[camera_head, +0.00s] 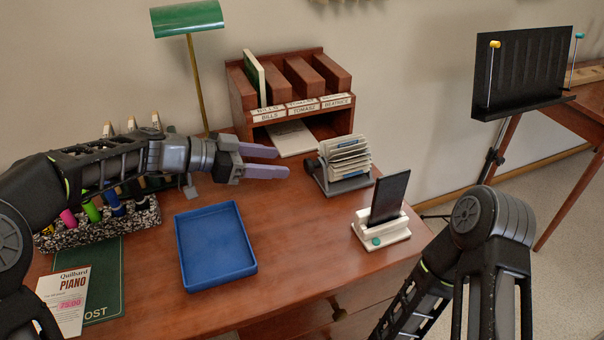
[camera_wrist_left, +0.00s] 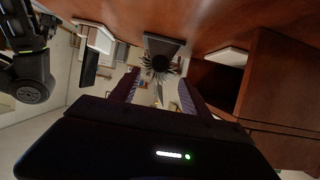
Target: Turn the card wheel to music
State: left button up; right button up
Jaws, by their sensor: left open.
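The card wheel (camera_head: 345,158) is a rotary file of pale cards on a dark grey stand, on the desk below the wooden sorter. In the left wrist view the card wheel (camera_wrist_left: 160,62) shows end-on, with its cards fanned, ahead between the fingers. My left gripper (camera_head: 283,162) is open and empty, its purple-grey fingers pointing right toward the card wheel, just left of it and apart from it. The gripper also shows in the left wrist view (camera_wrist_left: 157,90). Writing on the cards is too small to read. My right arm shows at the lower right; its gripper is out of frame.
A wooden sorter (camera_head: 242,98) with labelled slots stands behind. A phone on a white stand (camera_head: 381,232) is to the right. A blue tray (camera_head: 215,245) lies in front. A green lamp (camera_head: 187,18), a speckled pen holder (camera_head: 100,225) and a black music stand (camera_head: 520,70) stand around.

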aim_at(306, 165)
dwell(0.3)
pick_arm(q)
jog(key=x, duration=0.7)
jog(key=shift+w+d+f+p, duration=0.1)
jog(key=shift+d+f+p, duration=0.05)
jog(key=shift+d+p, duration=0.2)
jog(key=shift+c, duration=0.3)
grip_shut()
